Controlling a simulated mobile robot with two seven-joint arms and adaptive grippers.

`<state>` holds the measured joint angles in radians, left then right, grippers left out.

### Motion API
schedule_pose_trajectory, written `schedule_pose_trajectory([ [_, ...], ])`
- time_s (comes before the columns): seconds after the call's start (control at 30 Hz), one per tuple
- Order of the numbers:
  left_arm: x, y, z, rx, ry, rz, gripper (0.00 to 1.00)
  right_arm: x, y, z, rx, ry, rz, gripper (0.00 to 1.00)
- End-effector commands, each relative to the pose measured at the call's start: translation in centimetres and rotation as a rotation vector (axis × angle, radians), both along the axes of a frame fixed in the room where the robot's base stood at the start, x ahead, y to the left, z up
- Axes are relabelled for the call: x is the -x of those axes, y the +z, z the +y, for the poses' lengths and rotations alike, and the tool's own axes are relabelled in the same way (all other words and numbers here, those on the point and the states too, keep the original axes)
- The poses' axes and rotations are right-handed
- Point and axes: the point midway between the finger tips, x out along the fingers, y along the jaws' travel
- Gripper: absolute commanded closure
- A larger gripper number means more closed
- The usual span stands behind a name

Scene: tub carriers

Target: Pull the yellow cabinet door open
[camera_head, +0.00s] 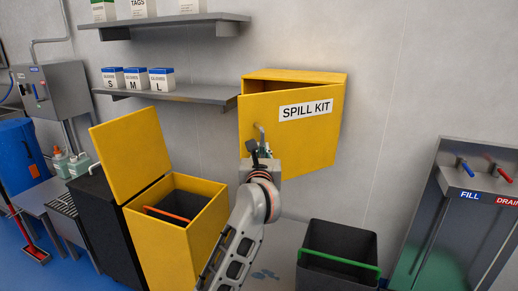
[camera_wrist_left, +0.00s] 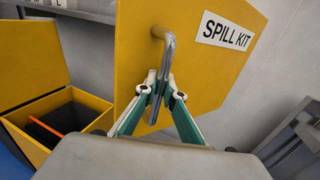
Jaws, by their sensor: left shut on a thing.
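The yellow cabinet (camera_head: 262,75) hangs on the wall in the head view. Its yellow door (camera_head: 290,140), labelled SPILL KIT, stands partly open, with its left edge out from the cabinet and a gap showing along the top. In the left wrist view the door (camera_wrist_left: 190,85) fills the upper middle. A grey bent-bar handle (camera_wrist_left: 168,50) sticks out from it. My left gripper (camera_wrist_left: 160,90) is shut on the handle, its two fingers on either side of the bar. In the head view the left gripper (camera_head: 262,155) partly covers the handle. My right gripper is not in view.
Below left stands an open yellow bin (camera_head: 205,225) with its lid (camera_head: 132,150) raised. A dark tub (camera_head: 340,240) with a green handle is below right. A FILL/DRAIN station (camera_head: 465,215) stands at the right. Grey shelves (camera_head: 185,93) hold boxes at upper left.

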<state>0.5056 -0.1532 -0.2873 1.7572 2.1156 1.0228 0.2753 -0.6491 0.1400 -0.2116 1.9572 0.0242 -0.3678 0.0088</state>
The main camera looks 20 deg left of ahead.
Motion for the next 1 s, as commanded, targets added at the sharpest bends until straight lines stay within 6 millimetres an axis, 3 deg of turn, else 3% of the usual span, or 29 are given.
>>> schedule_pose_trajectory([
  [0.77, 0.8, -0.2, -1.1, -0.001, 0.005, 0.003, 1.00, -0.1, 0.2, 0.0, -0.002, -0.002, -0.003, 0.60],
  [0.8, 0.8, -0.2, -1.1, -0.001, 0.005, 0.003, 0.81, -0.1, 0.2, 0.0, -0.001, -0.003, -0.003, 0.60],
  [0.83, 0.8, -0.2, -1.1, 0.000, 0.004, 0.003, 0.75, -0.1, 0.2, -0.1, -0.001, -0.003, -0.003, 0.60],
  [1.0, 0.8, -0.1, -1.2, -0.001, 0.003, 0.001, 0.75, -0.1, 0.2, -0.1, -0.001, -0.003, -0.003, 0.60],
])
